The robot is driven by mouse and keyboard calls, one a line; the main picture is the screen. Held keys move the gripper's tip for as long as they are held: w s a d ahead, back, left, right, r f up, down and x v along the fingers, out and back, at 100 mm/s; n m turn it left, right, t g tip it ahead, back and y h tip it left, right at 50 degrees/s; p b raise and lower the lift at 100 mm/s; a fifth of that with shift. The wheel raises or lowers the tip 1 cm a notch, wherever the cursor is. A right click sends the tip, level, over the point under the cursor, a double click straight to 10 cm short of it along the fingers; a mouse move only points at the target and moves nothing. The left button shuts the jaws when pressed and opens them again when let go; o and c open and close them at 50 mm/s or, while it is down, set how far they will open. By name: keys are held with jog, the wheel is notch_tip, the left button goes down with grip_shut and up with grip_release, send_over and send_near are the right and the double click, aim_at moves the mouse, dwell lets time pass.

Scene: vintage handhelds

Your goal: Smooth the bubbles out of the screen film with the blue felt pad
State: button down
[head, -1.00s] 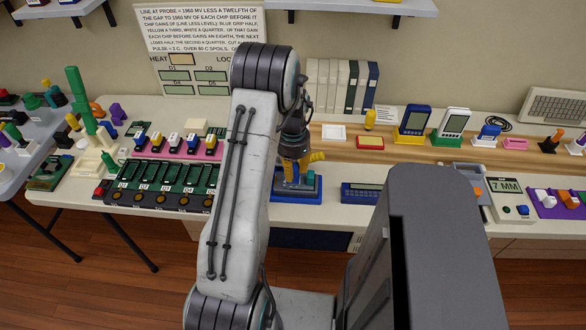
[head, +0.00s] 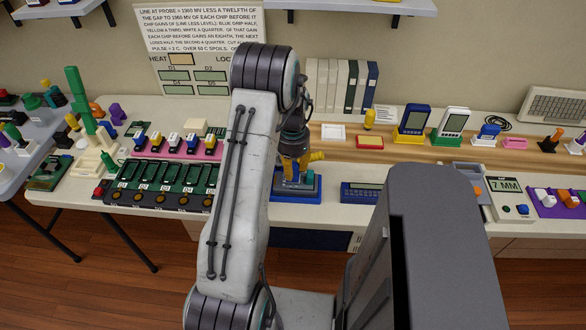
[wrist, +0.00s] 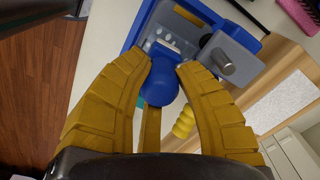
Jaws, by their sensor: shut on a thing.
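My gripper (wrist: 162,78) has yellow segmented fingers, closed on the rounded blue handle of the blue felt pad (wrist: 160,88). The felt face is hidden beneath it. The pad is over a blue cradle (wrist: 135,36) that holds a grey part with bubble-like pale dots, apparently the film (wrist: 168,42); I cannot tell whether the pad touches it. In the head view the blue cradle (head: 313,188) sits at the table's front edge, partly hidden by my arm, with my gripper (head: 300,166) right above it.
A grey block with a metal knob (wrist: 227,60) stands on the cradle's right side in the wrist view. A blue tray (head: 360,193) lies right of the cradle. Left is a green slotted board (head: 165,178). Handhelds on stands (head: 412,122) line the wooden shelf behind.

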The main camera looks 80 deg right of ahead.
jog(key=shift+w+d+r, duration=0.1)
jog(key=shift+d+r, duration=0.3)
jog(key=shift+d, duration=0.1)
jog(key=shift+w+r+p, duration=0.1)
jog(key=shift+r+p, duration=0.25)
jog(key=shift+p, duration=0.05)
jog(key=shift+a+r+p, duration=0.15)
jog(key=shift+r+p, duration=1.15)
jog(key=shift+r, duration=0.65)
jog(key=shift+a+r+p, duration=0.1)
jog(key=shift+r+p, duration=1.15)
jog(key=shift+r, duration=0.65)
